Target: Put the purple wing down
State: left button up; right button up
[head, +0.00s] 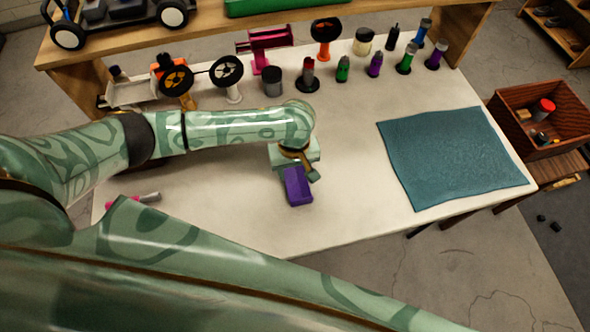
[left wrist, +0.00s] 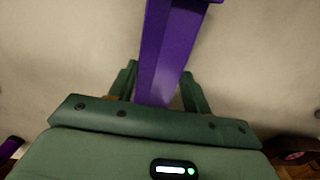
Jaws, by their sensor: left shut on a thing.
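The purple wing (head: 298,187) is at the front middle of the white table, gripped at its end nearest my wrist. My left gripper (head: 297,172) is shut on it, seen from above. In the left wrist view the wing (left wrist: 172,45) runs lengthwise away from the palm, between the two green fingers (left wrist: 160,82). The pale tabletop shows behind it. I cannot tell whether the wing touches the table or hangs just above it. My right gripper is not in view.
A teal mat (head: 455,155) covers the table's right side. Wheels, bottles and a magenta part (head: 265,42) line the back. A pink-and-grey tool (head: 133,200) lies at the left. A wooden crate (head: 541,118) stands beyond the right edge. Bare table surrounds the wing.

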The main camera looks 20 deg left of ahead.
pick_arm(q)
jog(key=shift+w+f, duration=0.1)
jog(key=shift+f, duration=0.45)
jog(key=shift+r, duration=0.15)
jog(key=o, duration=1)
jog(key=shift+c, duration=0.2)
